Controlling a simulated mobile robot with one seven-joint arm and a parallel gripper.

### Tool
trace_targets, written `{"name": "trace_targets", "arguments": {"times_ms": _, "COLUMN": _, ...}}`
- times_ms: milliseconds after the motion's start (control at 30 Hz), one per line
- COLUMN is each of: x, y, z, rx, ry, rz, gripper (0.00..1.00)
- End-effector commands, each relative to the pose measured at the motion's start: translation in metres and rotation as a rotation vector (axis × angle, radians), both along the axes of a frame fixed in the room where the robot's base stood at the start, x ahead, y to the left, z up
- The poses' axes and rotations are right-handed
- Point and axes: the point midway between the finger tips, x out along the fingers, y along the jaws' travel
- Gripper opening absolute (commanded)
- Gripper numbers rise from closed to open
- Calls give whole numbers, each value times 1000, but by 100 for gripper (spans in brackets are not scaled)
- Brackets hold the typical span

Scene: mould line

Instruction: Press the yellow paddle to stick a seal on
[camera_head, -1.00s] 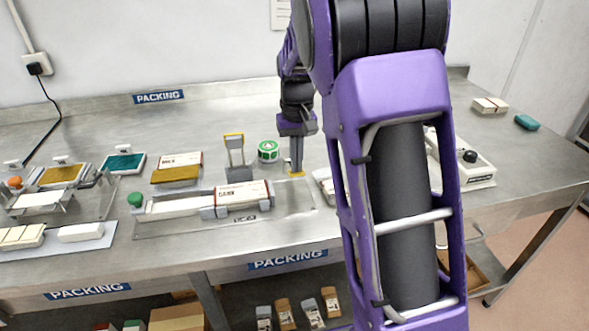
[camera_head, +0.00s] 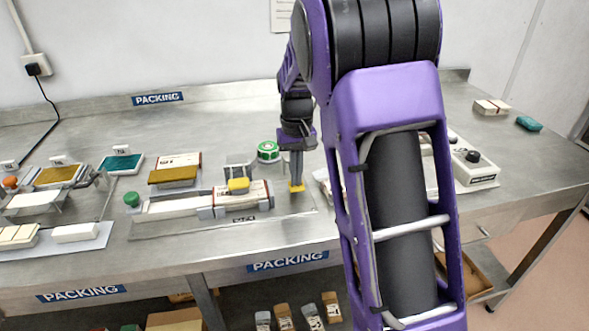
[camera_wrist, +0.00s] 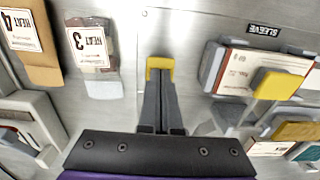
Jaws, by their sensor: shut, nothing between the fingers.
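The yellow paddle (camera_head: 296,188) is at the right end of the clear baseplate. My gripper (camera_head: 296,180) points down with its shut, empty fingertips at the paddle and seems to touch it. In the wrist view the paddle (camera_wrist: 160,65) shows just beyond the fingertips (camera_wrist: 158,80). The sealer's yellow head (camera_head: 238,185) is lowered onto the white carton (camera_head: 258,192) in the grey cradle; the head (camera_wrist: 278,85) also shows over the carton in the wrist view. A green and white roll (camera_head: 268,151) stands behind. Whether a seal is on the carton is hidden.
A green knob (camera_head: 132,199) is at the cradle's left end. A carton under a gold block (camera_head: 173,175) lies behind it. In the wrist view, packs labelled HEAT 3 (camera_wrist: 92,45) and HEAT 4 (camera_wrist: 30,40) lie on the left. A white box with a black knob (camera_head: 473,168) is at right.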

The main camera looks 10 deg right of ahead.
Motion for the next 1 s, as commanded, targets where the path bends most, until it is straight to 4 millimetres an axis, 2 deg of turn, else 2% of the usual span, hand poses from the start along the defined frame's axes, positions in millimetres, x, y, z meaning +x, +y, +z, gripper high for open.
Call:
{"name": "trace_targets", "arguments": {"times_ms": 67, "x": -1, "y": 0, "z": -6, "rx": 0, "ry": 4, "rz": 0, "gripper": 0}}
{"name": "trace_targets", "arguments": {"times_ms": 267, "x": -2, "y": 0, "z": -3, "rx": 0, "ry": 7, "rz": 0, "gripper": 0}}
{"name": "trace_targets", "arguments": {"times_ms": 1000, "x": -1, "y": -1, "z": 43, "rx": 0, "ry": 3, "rz": 0, "gripper": 0}}
